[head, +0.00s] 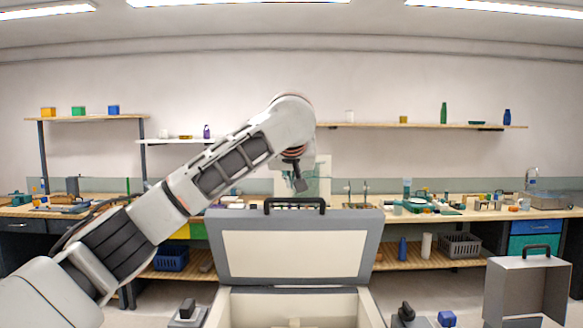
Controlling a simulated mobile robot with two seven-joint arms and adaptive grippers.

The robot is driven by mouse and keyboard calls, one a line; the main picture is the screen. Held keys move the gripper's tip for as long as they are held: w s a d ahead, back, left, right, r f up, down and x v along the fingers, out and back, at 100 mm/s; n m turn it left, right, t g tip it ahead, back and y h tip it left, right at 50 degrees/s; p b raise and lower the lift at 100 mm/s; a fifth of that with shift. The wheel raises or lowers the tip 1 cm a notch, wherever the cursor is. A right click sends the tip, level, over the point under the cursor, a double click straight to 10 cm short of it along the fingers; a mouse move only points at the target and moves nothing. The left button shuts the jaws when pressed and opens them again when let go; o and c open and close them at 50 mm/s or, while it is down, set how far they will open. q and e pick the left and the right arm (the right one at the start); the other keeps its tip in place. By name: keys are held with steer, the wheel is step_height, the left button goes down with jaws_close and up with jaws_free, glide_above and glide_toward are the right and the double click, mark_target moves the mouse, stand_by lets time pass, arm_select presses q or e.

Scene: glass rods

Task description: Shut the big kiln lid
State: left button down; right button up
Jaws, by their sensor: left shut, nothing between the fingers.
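The big kiln stands low in front of me with its grey-framed lid (212,245) raised, its cream inner panel facing me. A dark handle (294,201) sits at the lid's top edge. Below the lid is the open pale kiln body (232,308), cut off by the bottom of the view. My left arm reaches in from the left, and my left gripper (300,184) points down, shut and empty, just above the handle in the picture. I cannot tell the depth gap between them. My right gripper is not in view.
A smaller grey box with a dark handle (536,249) stands at the lower right. Small blocks with black knobs (187,308) flank the kiln. Behind runs a wooden workbench (400,214) crowded with tools and jars. A blue basket (171,258) sits on its lower shelf.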

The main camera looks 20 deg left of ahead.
arm_select(q)
steer(key=shift+s+d+f, duration=0.2)
steer(key=shift+s+f, duration=0.25)
steer(key=shift+s, duration=0.2)
steer(key=shift+s+d+f, duration=0.15)
steer(key=shift+s+f, duration=0.3)
steer(key=shift+s, duration=0.2)
